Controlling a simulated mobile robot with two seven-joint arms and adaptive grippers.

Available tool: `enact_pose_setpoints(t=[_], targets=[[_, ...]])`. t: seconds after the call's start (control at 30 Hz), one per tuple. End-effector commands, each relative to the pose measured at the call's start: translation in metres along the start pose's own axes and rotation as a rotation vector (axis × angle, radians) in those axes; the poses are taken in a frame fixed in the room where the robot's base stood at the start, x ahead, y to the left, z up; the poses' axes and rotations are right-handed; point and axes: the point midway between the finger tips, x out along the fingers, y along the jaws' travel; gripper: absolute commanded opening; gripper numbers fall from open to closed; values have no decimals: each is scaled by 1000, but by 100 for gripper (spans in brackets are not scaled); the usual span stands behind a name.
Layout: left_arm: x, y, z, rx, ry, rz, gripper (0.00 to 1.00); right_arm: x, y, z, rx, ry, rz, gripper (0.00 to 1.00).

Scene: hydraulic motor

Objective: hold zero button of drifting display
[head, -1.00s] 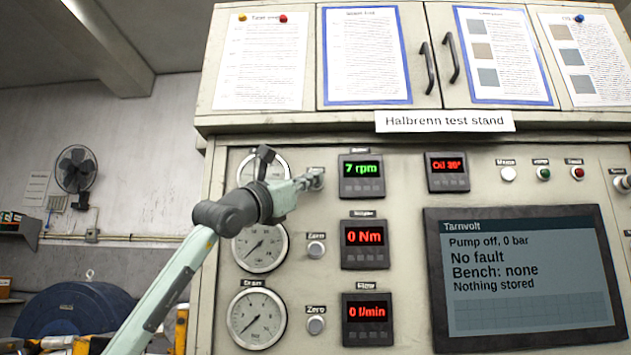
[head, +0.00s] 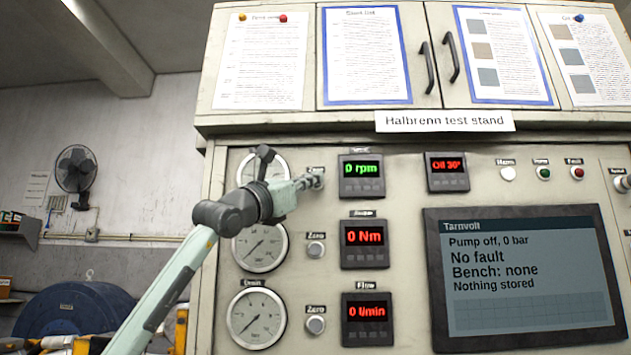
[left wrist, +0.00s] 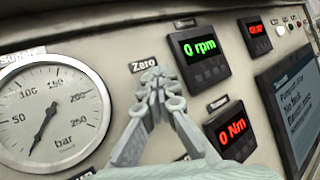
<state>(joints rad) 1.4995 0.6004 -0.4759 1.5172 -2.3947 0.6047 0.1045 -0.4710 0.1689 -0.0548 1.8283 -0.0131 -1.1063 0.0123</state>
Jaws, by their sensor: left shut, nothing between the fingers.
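The green speed display (head: 362,168) reads 0 rpm; it also shows in the left wrist view (left wrist: 199,50). My left gripper (head: 317,178) is shut and empty, its fingertips at the top Zero button beside that display. In the left wrist view the closed fingertips (left wrist: 160,78) lie just below the Zero label (left wrist: 144,66) and cover the button. Whether they press it in cannot be told. The red torque display (head: 365,237) reads 0 Nm, and the red flow display (head: 367,312) reads 0 l/min. Their Zero buttons (head: 316,249) and (head: 316,324) are uncovered. My right gripper is not in view.
Round gauges (head: 258,317) line the panel's left side, the top one partly behind my left wrist. A large screen (head: 525,280) shows pump off, no fault. An oil display (head: 447,166) and lamps sit upper right. Cabinet doors with handles (head: 427,68) are above.

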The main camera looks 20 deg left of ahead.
Motion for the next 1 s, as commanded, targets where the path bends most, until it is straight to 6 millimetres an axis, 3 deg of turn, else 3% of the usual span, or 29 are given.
enact_pose_setpoints(t=[0.57,1.0], targets=[[0,0,-1,0,2,1,0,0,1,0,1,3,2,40],[-12,-9,7,0,0,0,0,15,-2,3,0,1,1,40]])
